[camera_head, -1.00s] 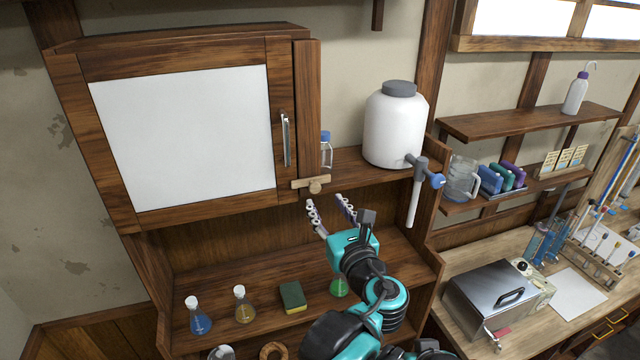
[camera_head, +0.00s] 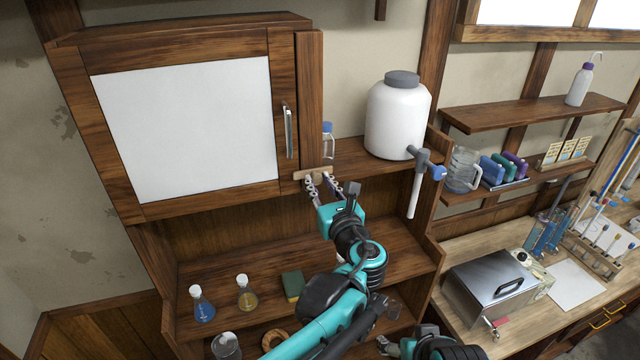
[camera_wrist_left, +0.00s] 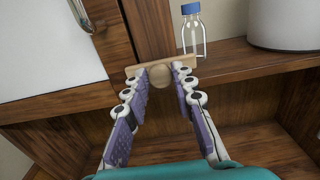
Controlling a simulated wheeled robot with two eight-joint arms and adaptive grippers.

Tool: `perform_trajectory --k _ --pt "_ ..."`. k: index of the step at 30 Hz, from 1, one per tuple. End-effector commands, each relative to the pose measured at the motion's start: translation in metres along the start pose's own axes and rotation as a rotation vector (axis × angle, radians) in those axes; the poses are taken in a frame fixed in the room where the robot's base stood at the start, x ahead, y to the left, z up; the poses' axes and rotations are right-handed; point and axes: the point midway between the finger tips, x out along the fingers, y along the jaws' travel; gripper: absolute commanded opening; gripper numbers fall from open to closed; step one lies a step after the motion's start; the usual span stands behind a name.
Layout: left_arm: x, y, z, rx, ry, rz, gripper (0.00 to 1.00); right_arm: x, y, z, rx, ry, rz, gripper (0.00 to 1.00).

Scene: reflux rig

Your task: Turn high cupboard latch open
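The high cupboard (camera_head: 185,120) has a white-panelled door in a wooden frame and a metal handle (camera_head: 288,132); the door is closed. The wooden latch (camera_head: 303,175) lies horizontally across the door's lower right corner and the post beside it. In the left wrist view the latch's round knob (camera_wrist_left: 160,75) sits between the fingertips of my left gripper (camera_wrist_left: 160,88). My left gripper (camera_head: 324,183) is open, its fingers on either side of the knob; I cannot tell if they touch it. A second gripper (camera_head: 388,345), my right one, is partly visible at the lower edge.
A clear bottle with a blue cap (camera_head: 327,140) and a large white tank (camera_head: 396,115) stand on the shelf right of the latch. Flasks (camera_head: 202,304) and a sponge (camera_head: 293,286) stand on the lower shelf. A metal box (camera_head: 497,288) is on the bench at right.

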Motion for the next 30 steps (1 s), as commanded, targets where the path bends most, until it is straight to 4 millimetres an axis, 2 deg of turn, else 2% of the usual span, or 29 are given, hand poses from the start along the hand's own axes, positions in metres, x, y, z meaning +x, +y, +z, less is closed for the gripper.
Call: perform_trajectory --k 8,14,30 --pt "0.000 0.000 0.000 -0.035 0.000 0.000 0.00 0.002 0.000 0.001 0.000 0.000 0.000 0.75" --pt "0.000 0.000 -0.001 -0.138 -0.001 0.000 0.00 0.007 0.000 0.005 0.000 0.000 0.000 0.75" --pt "0.000 0.002 -0.002 -0.630 -0.001 0.000 0.00 0.025 0.000 0.018 0.000 0.000 0.000 0.75"
